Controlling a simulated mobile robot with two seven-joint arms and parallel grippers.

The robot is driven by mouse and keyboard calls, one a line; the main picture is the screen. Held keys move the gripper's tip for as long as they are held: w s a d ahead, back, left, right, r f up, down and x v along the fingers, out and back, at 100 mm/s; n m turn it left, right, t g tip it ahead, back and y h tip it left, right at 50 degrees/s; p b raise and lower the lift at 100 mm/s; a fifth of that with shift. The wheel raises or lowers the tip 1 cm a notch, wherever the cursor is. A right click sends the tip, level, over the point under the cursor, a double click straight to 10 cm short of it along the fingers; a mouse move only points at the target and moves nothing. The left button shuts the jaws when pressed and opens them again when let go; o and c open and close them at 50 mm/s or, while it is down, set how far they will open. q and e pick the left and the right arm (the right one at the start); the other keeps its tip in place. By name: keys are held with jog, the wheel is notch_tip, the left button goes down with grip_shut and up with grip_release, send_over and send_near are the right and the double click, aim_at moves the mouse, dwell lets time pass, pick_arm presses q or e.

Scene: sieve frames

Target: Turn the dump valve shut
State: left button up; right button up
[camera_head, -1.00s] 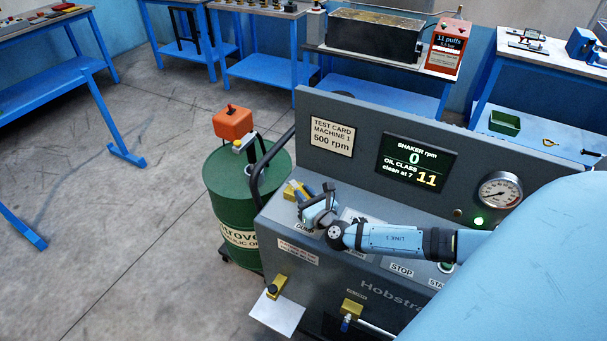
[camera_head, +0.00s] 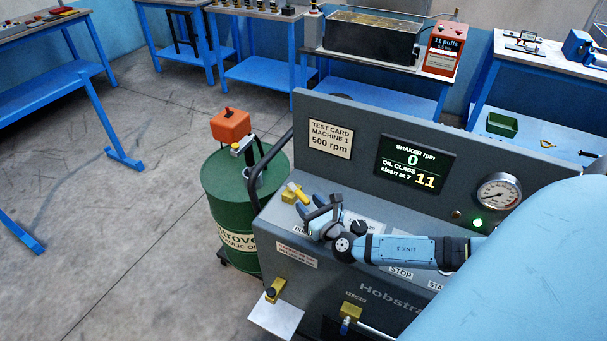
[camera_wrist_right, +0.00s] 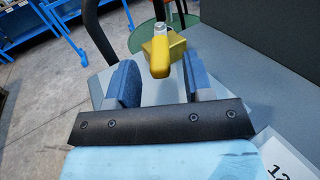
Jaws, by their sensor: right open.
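The dump valve, a brass-yellow block with a yellow lever, sits at the left end of the machine's top deck, above the partly covered "DUMP" label. Its lever (camera_head: 298,192) shows in the head view and, with a pale tip, ahead of my fingers in the wrist view (camera_wrist_right: 159,62). My right gripper (camera_head: 311,209) is open and empty, just right of the valve. In the wrist view its two blue fingers (camera_wrist_right: 158,80) stand apart, and the lever lies beyond and between their tips, seemingly not touching. My left gripper is not in view.
The grey machine's back panel (camera_head: 465,165) rises behind the deck, with a display (camera_head: 416,164) reading 0 rpm and oil class 11. A green drum (camera_head: 225,190) with an orange box (camera_head: 231,124) stands left of it. A black rail (camera_head: 265,165) curves near the valve.

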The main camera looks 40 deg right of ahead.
jog(key=s, duration=0.3)
jog(key=s+a, duration=0.1)
jog(key=s, duration=0.2)
jog(key=s+b, duration=0.1)
jog(key=s, duration=0.3)
jog(key=shift+s+a, duration=0.1)
jog(key=shift+a, duration=0.05)
